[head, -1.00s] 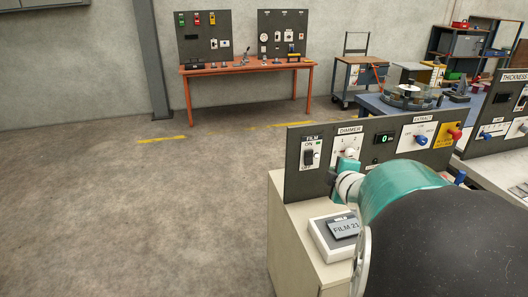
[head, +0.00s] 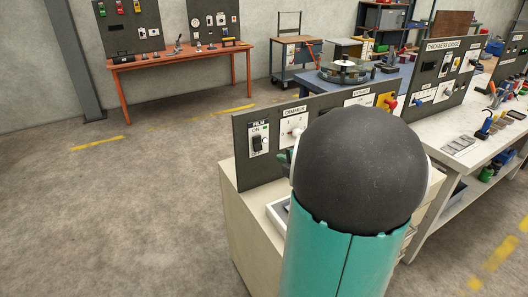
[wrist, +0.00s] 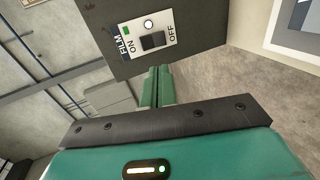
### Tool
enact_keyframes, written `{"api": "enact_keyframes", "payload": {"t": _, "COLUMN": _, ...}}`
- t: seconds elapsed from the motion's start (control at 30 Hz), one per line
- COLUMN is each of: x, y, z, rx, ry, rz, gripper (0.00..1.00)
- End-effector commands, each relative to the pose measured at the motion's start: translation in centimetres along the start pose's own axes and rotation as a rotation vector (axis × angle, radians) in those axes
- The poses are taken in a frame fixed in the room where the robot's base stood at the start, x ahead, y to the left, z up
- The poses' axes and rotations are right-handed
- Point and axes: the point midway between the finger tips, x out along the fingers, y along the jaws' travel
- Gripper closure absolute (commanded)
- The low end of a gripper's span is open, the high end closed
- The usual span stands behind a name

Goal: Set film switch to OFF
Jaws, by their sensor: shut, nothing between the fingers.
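The film switch is a black rocker (wrist: 153,41) on a white plate marked FILM, ON and OFF, on a dark panel. In the wrist view a small green patch shows near ON and a pale round spot beside the rocker. In the head view the switch (head: 257,143) is at the panel's left end, with ON at the top. My gripper (wrist: 160,70) is shut and empty. Its green fingers point toward the plate, with tips just below the rocker in the wrist view. I cannot tell whether they touch the panel. In the head view my arm mostly hides the gripper.
A dimmer plate (head: 292,124) is right of the film switch. The panel stands on a pale cabinet (head: 240,218). A thickness gauge panel (head: 443,75) and a white workbench (head: 480,150) are to the right. Open floor (head: 130,210) lies to the left.

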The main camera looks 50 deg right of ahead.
Motion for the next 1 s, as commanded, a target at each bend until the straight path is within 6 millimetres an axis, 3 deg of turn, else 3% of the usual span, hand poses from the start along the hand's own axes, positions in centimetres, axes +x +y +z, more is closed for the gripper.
{"api": "enact_keyframes", "payload": {"t": 0.17, "x": 1.9, "y": 0.0, "z": -0.2, "rx": 0.001, "ry": 0.004, "rz": -0.001, "gripper": 1.0}}
{"api": "enact_keyframes", "payload": {"t": 0.7, "x": 12.3, "y": 0.1, "z": -0.4, "rx": 0.002, "ry": 0.004, "rz": 0.0, "gripper": 1.0}}
{"api": "enact_keyframes", "payload": {"t": 1.0, "x": 14.3, "y": 0.2, "z": -0.3, "rx": 0.0, "ry": 0.002, "rz": 0.001, "gripper": 1.0}}
